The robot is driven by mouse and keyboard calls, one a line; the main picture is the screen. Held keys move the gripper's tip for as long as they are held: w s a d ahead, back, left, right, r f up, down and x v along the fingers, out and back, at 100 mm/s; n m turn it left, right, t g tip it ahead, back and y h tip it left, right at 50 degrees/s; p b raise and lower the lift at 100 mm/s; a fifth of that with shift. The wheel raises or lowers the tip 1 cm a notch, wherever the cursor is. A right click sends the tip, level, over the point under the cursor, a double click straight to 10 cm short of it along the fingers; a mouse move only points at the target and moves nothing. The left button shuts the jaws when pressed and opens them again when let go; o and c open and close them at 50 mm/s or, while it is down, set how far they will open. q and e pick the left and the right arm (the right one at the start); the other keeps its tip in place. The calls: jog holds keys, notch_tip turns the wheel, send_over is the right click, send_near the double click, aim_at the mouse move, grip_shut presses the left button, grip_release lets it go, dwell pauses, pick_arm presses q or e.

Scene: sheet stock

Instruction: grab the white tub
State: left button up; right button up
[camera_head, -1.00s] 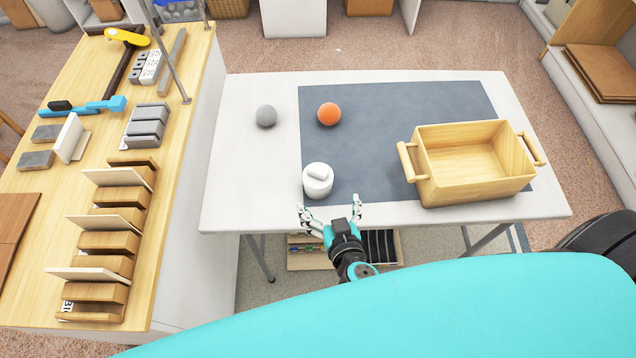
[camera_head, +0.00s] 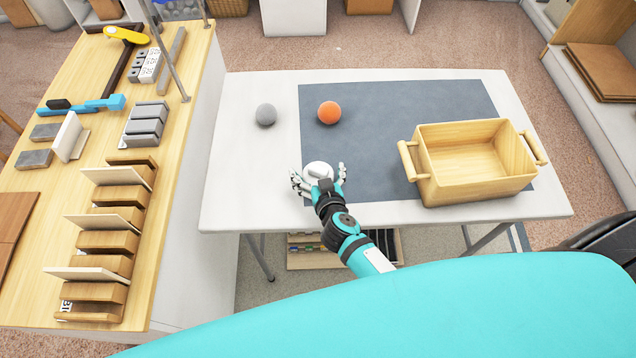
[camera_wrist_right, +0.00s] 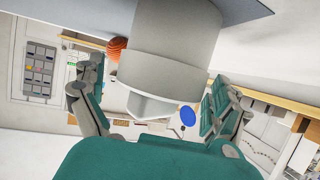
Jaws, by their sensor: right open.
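The white tub (camera_head: 317,170) stands on the table at the left front edge of the dark mat, partly hidden by my right gripper. My right gripper (camera_head: 318,177) is open, with one finger on each side of the tub. In the right wrist view the tub (camera_wrist_right: 168,50) fills the upper middle, and my open gripper (camera_wrist_right: 160,105) has a finger to its left and one to its right. Gaps show between the fingers and the tub's lower part in that view. My left gripper is not in view.
A wooden crate with handles (camera_head: 428,190) stands on the right of the mat (camera_head: 390,110). An orange ball (camera_head: 329,112) and a grey ball (camera_head: 266,115) lie behind the tub. A wooden counter (camera_head: 40,220) with racks stands further left.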

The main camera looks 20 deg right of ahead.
jog(key=shift+s, duration=0.1)
jog(key=shift+c, duration=1.4)
jog(key=c, duration=1)
jog(key=shift+r, duration=0.1)
